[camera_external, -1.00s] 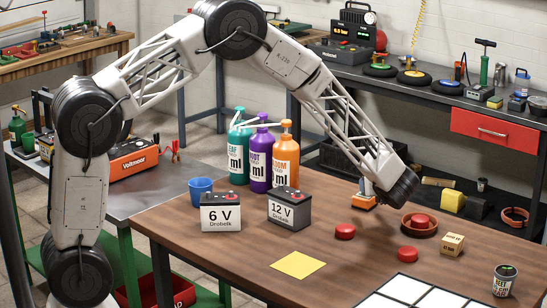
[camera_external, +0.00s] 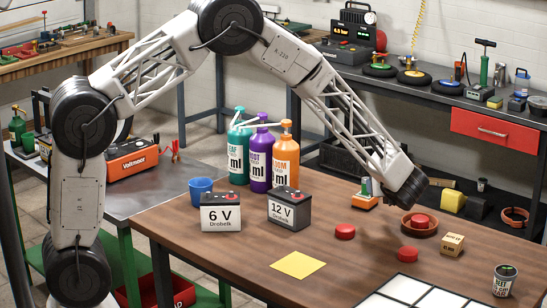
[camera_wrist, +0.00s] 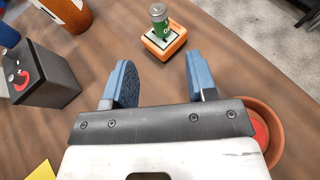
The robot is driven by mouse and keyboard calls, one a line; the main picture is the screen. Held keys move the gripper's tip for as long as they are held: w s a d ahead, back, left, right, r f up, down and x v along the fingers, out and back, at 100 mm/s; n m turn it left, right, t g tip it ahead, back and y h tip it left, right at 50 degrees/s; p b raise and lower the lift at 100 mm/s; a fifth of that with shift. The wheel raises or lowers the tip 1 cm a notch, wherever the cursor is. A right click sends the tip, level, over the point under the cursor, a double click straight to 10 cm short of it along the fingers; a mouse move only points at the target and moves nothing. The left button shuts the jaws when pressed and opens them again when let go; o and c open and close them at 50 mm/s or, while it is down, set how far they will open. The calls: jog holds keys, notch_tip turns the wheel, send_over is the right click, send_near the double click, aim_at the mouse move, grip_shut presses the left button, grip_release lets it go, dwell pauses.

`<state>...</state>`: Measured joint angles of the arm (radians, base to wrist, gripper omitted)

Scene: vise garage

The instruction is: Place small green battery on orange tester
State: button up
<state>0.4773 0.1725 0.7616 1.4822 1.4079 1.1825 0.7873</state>
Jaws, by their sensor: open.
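The small green battery (camera_wrist: 160,22) stands upright on the orange tester (camera_wrist: 152,48) in the wrist view, with its grey end up. My gripper (camera_wrist: 163,78) is open and empty. Its two blue fingers are apart and point toward the tester, with a gap of table between them and the battery. In the external view the orange tester (camera_external: 364,203) sits on the wooden table just left of my wrist. The battery is too small there to make out well, and my fingers are mostly hidden behind my wrist.
The red-topped terracotta dish (camera_external: 420,228) is close to my wrist, with red discs (camera_external: 345,232) nearby. The 12 V battery (camera_external: 290,209), 6 V battery (camera_external: 221,213) and tall bottles (camera_external: 286,160) stand left. Bare table lies around the yellow sheet (camera_external: 298,265).

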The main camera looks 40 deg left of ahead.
jog(key=s+a+r+n+g+h, duration=0.3)
jog(key=s+a+r+n+g, duration=0.3)
jog(key=s+a+r+n, duration=1)
jog(key=s+a+r+n+h, duration=0.2)
jog(key=s+n, duration=0.1)
jog(key=s, duration=0.9)
jog(key=s+a+r+n+h, duration=0.2)
jog(key=s+a+n+h, duration=0.1)
jog(key=s, duration=0.9)
jog(key=s+a+r+n+h, duration=0.2)
jog(key=s+n+h, duration=0.1)
jog(key=s, duration=0.9)
jog(key=shift+a+r+t, duration=0.15)
jog(key=shift+a+t, duration=0.15)
jog(key=shift+t, duration=0.1)
